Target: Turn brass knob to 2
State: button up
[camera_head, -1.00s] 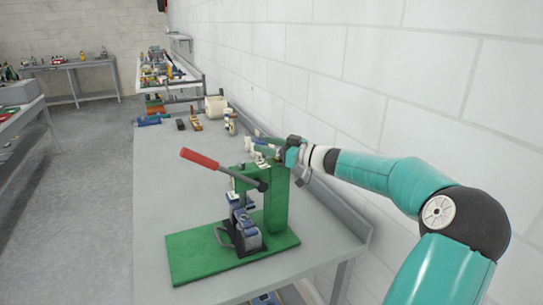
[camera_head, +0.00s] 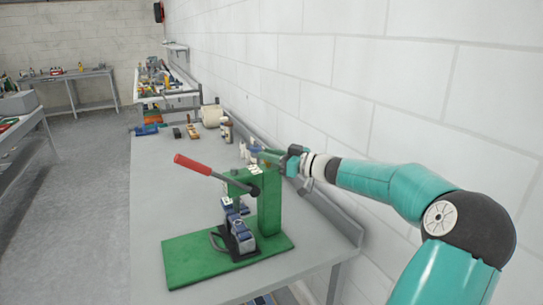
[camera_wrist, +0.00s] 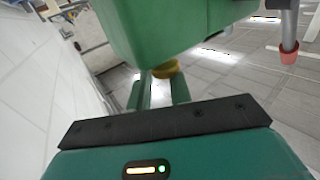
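A green press (camera_head: 268,208) with a red-handled lever (camera_head: 193,164) stands on the grey bench. In the wrist view its green body (camera_wrist: 175,25) fills the upper middle. The brass knob (camera_wrist: 166,69) shows under the body's lower edge, partly hidden. My gripper (camera_head: 281,160) is beside the top of the press on the wall side. In the wrist view my gripper (camera_wrist: 159,90) has its two green fingers apart, with a gap between them. The knob lies at the fingertips; I cannot tell whether they touch it. Any numbers around the knob are not visible.
The bench (camera_head: 160,200) is clear to the left of the press. A blue vise-like tool (camera_head: 147,129), a white container (camera_head: 212,115) and small bottles (camera_head: 227,130) stand farther back. The white block wall (camera_head: 380,90) is close on the right.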

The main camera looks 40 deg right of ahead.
jog(key=shift+o, duration=0.7)
jog(key=shift+w+a+f, duration=0.1)
jog(key=shift+w+f, duration=0.05)
jog(key=shift+f, duration=0.3)
jog(key=shift+s+r, duration=0.15)
jog(key=shift+s, duration=0.6)
jog(key=shift+s+r, duration=0.15)
jog(key=shift+s, duration=0.6)
jog(key=s, duration=1.3)
jog(key=shift+r, duration=0.1)
jog(key=v, duration=0.7)
jog(key=shift+s, duration=0.2)
jog(key=shift+c, duration=0.2)
